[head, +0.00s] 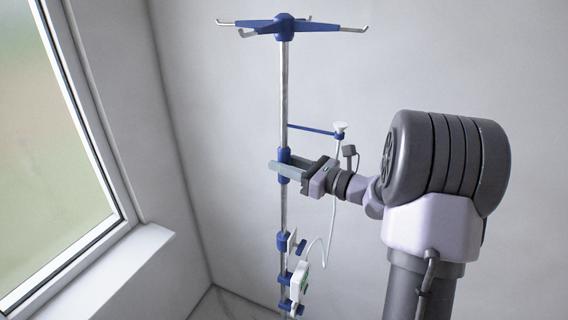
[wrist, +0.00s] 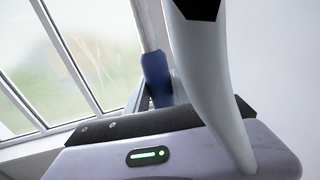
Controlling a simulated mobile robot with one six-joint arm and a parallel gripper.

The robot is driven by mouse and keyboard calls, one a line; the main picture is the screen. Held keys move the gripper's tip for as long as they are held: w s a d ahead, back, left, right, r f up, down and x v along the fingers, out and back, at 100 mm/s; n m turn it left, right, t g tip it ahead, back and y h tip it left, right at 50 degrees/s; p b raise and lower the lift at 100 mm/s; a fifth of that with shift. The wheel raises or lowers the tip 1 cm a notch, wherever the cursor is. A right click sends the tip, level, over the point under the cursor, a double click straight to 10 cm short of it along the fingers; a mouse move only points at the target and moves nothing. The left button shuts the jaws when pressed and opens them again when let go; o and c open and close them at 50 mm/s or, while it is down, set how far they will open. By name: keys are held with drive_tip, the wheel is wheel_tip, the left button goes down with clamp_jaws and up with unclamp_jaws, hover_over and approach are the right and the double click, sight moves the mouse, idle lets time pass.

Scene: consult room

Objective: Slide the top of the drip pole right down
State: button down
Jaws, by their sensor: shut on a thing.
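The drip pole (head: 284,100) stands upright in the middle of the head view, with a blue hook head (head: 284,27) at its top. My gripper (head: 283,168) is level with the blue collar (head: 285,155) on the pole and is shut on it, below the side arm. In the wrist view a blue part of the pole (wrist: 157,78) shows behind the gripper body. My fingertips are hidden there. A pale curved tube (wrist: 208,80) crosses close in front of the wrist camera.
A blue side arm (head: 312,129) with a white holder (head: 340,128) sticks out right above my gripper. A white tube (head: 332,215) hangs down to a white device (head: 300,277) clamped lower on the pole. A window (head: 60,150) and sill (head: 120,265) are at left.

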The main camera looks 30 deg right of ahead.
idle(0.3)
wheel_tip(320, 180, down, 18)
drive_tip(key=b, duration=1.4)
drive_tip(key=shift+f, duration=0.2)
drive_tip(key=shift+s+f, duration=0.1)
drive_tip(key=c, duration=1.1)
unclamp_jaws()
drive_tip(key=v, duration=1.7)
drive_tip(key=shift+s, duration=0.15)
